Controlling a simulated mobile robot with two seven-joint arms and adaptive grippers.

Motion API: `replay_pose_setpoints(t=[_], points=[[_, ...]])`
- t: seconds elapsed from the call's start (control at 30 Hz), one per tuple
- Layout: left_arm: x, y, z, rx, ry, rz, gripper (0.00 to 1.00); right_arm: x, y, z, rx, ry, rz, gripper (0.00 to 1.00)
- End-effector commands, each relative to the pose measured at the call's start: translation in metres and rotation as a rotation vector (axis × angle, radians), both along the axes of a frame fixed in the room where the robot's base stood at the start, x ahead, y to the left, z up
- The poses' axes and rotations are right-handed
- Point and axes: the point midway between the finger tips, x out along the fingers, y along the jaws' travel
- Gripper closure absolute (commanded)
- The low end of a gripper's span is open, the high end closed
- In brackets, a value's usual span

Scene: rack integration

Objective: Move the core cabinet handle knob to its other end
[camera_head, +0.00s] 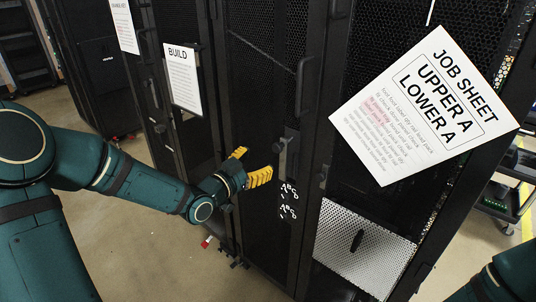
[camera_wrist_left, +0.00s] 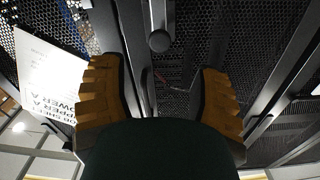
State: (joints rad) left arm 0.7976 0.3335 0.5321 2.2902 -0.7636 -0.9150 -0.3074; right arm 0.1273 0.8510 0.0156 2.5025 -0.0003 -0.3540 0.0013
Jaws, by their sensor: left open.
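A small grey handle knob (camera_head: 280,147) sits on a dark upright plate on the edge of the black mesh cabinet door (camera_head: 262,95). In the left wrist view the round knob (camera_wrist_left: 159,41) lies ahead, between the lines of the two fingers. My left gripper (camera_head: 252,165) has yellow ribbed fingers, spread apart, with nothing between them. It is just left of and slightly below the knob, and I see no contact. The spread fingers also show in the left wrist view (camera_wrist_left: 160,85). My right gripper is out of view; only part of my right arm shows at lower right.
A tilted white job sheet (camera_head: 425,105) covers part of the right cabinet. A BUILD sheet (camera_head: 183,78) hangs on the left one. White letter marks (camera_head: 288,200) are below the knob. A grey perforated panel (camera_head: 360,250) stands low at right.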

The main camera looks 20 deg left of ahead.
Motion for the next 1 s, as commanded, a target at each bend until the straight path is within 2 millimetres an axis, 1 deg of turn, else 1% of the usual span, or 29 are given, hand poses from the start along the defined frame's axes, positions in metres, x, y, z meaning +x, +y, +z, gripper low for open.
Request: replay_pose_setpoints(t=[0.03,0.1,0.27,0.8,0.87,0.9,0.97,1.0], points=[[-0.008,0.003,0.000,0.002,0.001,0.001,0.37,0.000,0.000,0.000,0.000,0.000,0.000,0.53],[-0.017,0.007,0.000,0.002,0.001,0.002,0.37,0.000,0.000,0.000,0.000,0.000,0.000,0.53],[-0.028,0.010,0.000,0.001,0.001,0.000,0.37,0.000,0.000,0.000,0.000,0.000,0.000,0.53],[-0.029,0.010,-0.001,-0.001,0.003,-0.001,0.37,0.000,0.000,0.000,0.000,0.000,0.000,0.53],[-0.029,0.009,-0.006,-0.012,0.020,0.000,0.37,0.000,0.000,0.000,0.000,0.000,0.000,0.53],[-0.028,0.006,-0.013,-0.029,0.046,0.002,0.37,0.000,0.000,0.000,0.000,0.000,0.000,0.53],[-0.027,-0.001,-0.032,-0.068,0.111,0.007,0.37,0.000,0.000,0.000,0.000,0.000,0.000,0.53],[-0.027,-0.008,-0.049,-0.102,0.174,0.013,0.37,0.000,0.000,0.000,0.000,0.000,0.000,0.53]])
